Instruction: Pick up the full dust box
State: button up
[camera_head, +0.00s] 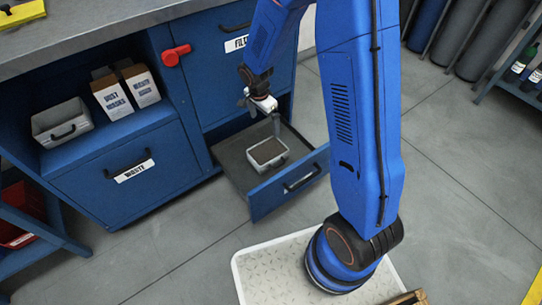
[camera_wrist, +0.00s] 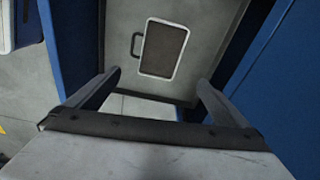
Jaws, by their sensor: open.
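The full dust box (camera_head: 268,153) is a small light grey box filled with dark dust. It stands in the pulled-out bottom drawer (camera_head: 234,155) of the blue cabinet. In the wrist view the dust box (camera_wrist: 162,48) lies beyond the fingertips, with its handle on the left side. My gripper (camera_head: 266,107) hangs above the drawer, apart from the box. In the wrist view my gripper (camera_wrist: 158,82) is open with nothing between its fingers. A similar grey box (camera_head: 62,124) with a handle sits on the cabinet's open shelf, and it looks empty.
Two dust mask cartons (camera_head: 125,90) stand on the shelf beside the grey box. A closed drawer (camera_head: 130,172) labelled WASTE is below. A red knob (camera_head: 176,55) sticks out of the cabinet. Gas cylinders (camera_head: 463,35) stand at the back right. Grey floor (camera_head: 460,190) is clear on the right.

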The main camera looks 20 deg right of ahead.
notch_tip(320, 180, down, 5)
jog(key=w+m, duration=0.1)
send_over(269, 157)
jog(key=f, duration=1.7)
jog(key=shift+s+a+f, duration=0.15)
jog(key=shift+s+a, duration=0.1)
jog(key=shift+a, duration=0.15)
jog(key=c, duration=0.8)
